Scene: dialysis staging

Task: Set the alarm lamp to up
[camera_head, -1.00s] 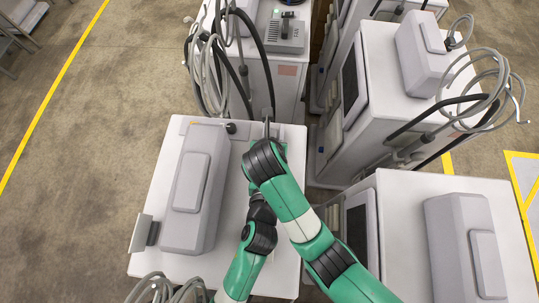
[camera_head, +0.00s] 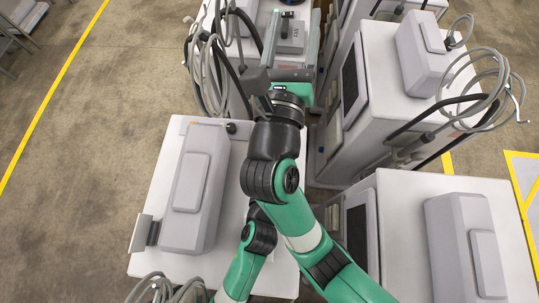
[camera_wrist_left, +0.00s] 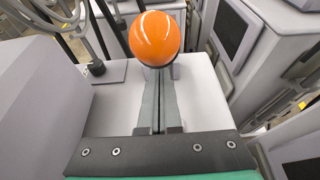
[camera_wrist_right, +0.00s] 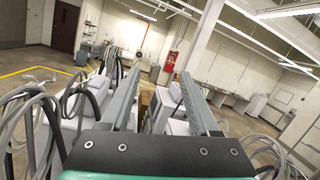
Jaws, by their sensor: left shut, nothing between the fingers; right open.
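The alarm lamp appears to be the round orange ball with a dark rim in the left wrist view (camera_wrist_left: 155,38). My left gripper (camera_wrist_left: 160,78) is shut and empty; its fingers run beneath the ball, which partly covers them. I cannot tell whether they touch. In the head view, my right arm hides the lamp and the left gripper. My right gripper (camera_head: 291,42) is open, its fingers pointing away over the far machine. Its open fingers also show in the right wrist view (camera_wrist_right: 163,78), with nothing between them.
The near machine top (camera_head: 158,180) carries a long grey housing (camera_head: 194,190). A far machine holds a small grey box (camera_head: 290,35), seen between the right fingers. Coiled hoses (camera_head: 207,70) hang at its left. More machines (camera_head: 400,195) crowd the right; the floor at left is clear.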

